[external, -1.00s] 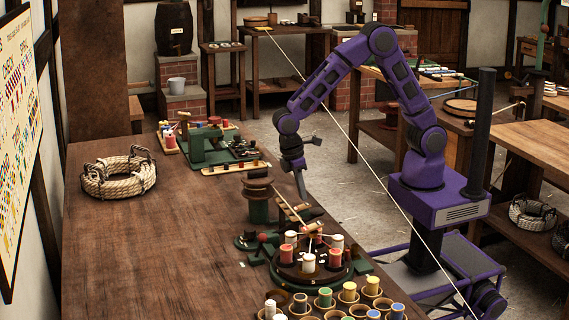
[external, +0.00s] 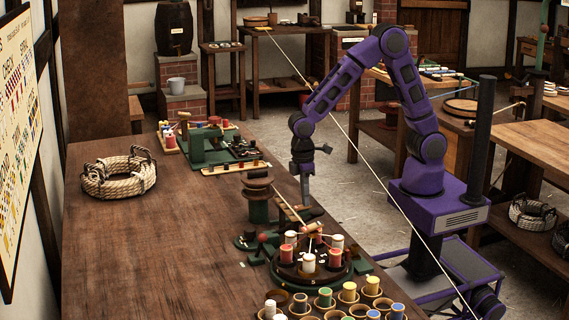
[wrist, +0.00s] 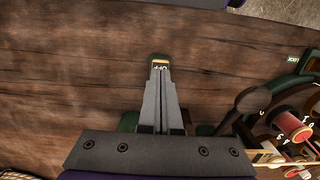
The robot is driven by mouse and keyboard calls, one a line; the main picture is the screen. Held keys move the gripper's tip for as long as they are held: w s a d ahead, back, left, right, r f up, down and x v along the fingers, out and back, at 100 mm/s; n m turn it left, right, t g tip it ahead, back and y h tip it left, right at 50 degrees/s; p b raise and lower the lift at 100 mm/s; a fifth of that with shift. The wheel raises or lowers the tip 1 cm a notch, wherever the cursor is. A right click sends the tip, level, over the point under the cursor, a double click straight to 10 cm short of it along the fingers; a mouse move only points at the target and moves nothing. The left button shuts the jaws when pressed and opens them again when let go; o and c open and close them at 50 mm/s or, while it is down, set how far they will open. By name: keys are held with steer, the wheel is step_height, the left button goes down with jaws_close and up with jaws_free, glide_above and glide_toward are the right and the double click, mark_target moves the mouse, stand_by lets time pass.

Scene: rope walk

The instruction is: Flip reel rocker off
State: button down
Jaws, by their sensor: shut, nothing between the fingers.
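My gripper (external: 305,203) is shut and empty, pointing down beside the green reel machine (external: 258,210) on the long wooden bench. In the wrist view my shut fingers (wrist: 161,82) reach up to a small brass-edged piece with an upside-down "OFF" label (wrist: 160,64), which looks like the reel rocker. The fingertips overlap its near side, so I cannot tell whether they touch it or which way it is tipped. In the external view I cannot make the rocker out.
A round stand with red and white spools (external: 308,262) is in front of my gripper; the spools also show in the wrist view (wrist: 290,126). Several cups (external: 348,292) stand nearer. The bench's middle (external: 170,240) is clear.

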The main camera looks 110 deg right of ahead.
steer(key=shift+s+f+t+b, duration=0.4)
steer(key=shift+s+f+t, duration=0.1)
steer(key=shift+f+t, duration=0.1)
steer(key=shift+w, duration=0.15)
steer(key=shift+w+a+r, duration=0.15)
steer(key=shift+w+r, duration=0.05)
steer(key=shift+w, duration=0.55)
steer(key=shift+r, duration=0.1)
steer(key=shift+w+r+p, duration=0.15)
steer(key=shift+r+p, duration=0.4)
steer(key=shift+p, duration=0.35)
steer(key=r+p, duration=0.2)
steer(key=s+r+p, duration=0.1)
steer(key=r, duration=0.1)
steer(key=shift+s+r+p, duration=0.15)
steer(key=shift+r+p, duration=0.1)
steer(key=shift+p, duration=0.1)
step_height(320, 180, up, 9)
steer(key=shift+p, duration=0.35)
